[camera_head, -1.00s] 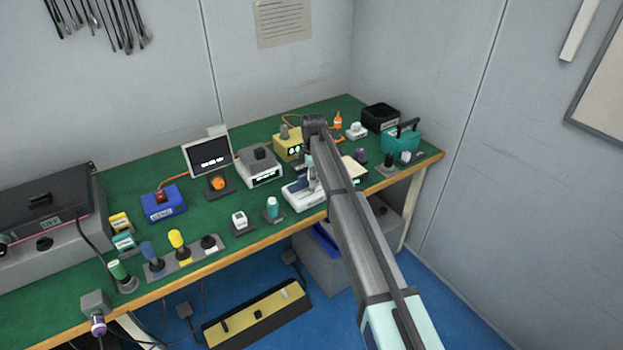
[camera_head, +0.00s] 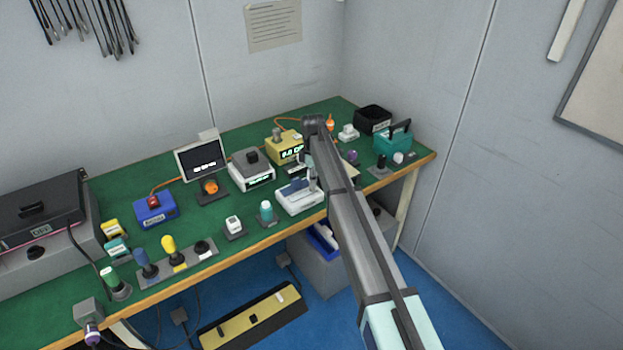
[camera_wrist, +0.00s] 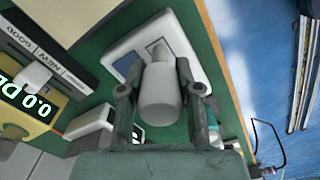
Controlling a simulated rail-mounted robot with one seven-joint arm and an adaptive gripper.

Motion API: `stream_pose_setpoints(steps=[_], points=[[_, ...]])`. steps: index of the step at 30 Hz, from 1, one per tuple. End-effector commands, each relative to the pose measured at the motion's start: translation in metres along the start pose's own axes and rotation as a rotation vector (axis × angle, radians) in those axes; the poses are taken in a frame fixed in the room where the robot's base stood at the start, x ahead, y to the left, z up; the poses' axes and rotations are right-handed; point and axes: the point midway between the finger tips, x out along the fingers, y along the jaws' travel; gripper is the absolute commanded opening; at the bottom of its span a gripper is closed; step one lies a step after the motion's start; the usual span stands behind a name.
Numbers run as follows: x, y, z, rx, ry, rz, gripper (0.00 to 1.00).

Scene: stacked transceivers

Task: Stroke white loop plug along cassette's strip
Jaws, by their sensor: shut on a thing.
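The white loop plug (camera_wrist: 160,98) is held upright between the two fingers of my gripper (camera_wrist: 159,78) in the wrist view. A white cassette with a blue panel (camera_wrist: 122,64) lies beyond its narrower end; I cannot tell whether the plug touches it. The plug hides part of the cassette, and its strip is not clear. In the head view, the cassette (camera_head: 293,204) lies near the bench's front edge, with my gripper (camera_head: 313,183) over its right side. My arm hides things behind it.
A yellow display box (camera_head: 284,146) and a grey display unit (camera_head: 250,170) stand behind the cassette. A teal case (camera_head: 391,141) stands to the right. The green bench (camera_head: 120,207) ends at a wooden front edge.

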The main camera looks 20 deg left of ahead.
Motion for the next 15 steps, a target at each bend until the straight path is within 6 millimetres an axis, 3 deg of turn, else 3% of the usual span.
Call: stream_pose_setpoints(steps=[15], points=[[0.001,-0.009,-0.014,-0.001,0.0,0.0,0.0]])
